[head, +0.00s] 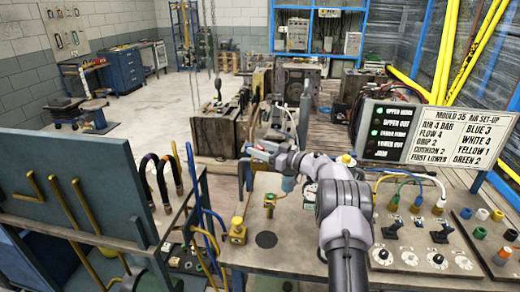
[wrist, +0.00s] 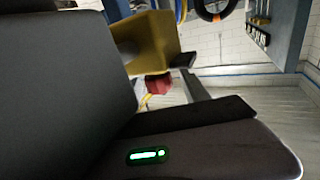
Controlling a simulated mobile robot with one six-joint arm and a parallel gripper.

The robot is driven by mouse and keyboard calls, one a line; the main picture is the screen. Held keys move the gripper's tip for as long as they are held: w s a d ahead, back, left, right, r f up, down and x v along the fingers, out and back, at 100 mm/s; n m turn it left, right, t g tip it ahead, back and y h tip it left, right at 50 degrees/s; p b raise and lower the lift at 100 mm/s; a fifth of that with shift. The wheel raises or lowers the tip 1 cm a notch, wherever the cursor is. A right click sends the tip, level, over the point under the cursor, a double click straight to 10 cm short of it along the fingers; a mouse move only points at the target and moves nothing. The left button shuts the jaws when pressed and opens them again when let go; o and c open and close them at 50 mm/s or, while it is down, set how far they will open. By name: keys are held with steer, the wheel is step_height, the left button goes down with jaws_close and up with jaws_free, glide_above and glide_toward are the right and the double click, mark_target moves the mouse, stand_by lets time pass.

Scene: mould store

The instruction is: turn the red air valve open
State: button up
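My gripper (head: 252,153) reaches left above the bench in the head view. A small red patch shows beside it there, too small to tell what it is. In the wrist view a dark red block (wrist: 157,83) shows beyond the dark gripper parts, partly hidden. I cannot tell if it is the air valve. A yellow block (wrist: 150,42) with a dark end is above it. The fingers' gap is not clear in either view.
The bench (head: 300,255) carries a yellow fitting (head: 238,231) at left and switches and hoses at right. A blue-grey panel (head: 80,190) with yellow hooks and hanging hoses stands left of the bench. A set-up sign (head: 461,135) stands at the back right.

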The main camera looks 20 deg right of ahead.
mark_target(260, 148)
steer(key=shift+r, duration=0.1)
steer(key=r, duration=0.1)
steer(key=r+p, duration=0.1)
steer(key=r, duration=0.1)
steer(key=shift+s+r+p, duration=0.25)
steer(key=shift+r+p, duration=0.15)
steer(key=s+a+r+p, duration=0.1)
steer(key=s+a, duration=0.3)
steer(key=s, duration=1.1)
steer(key=shift+a+p, duration=0.2)
steer(key=shift+p, duration=0.5)
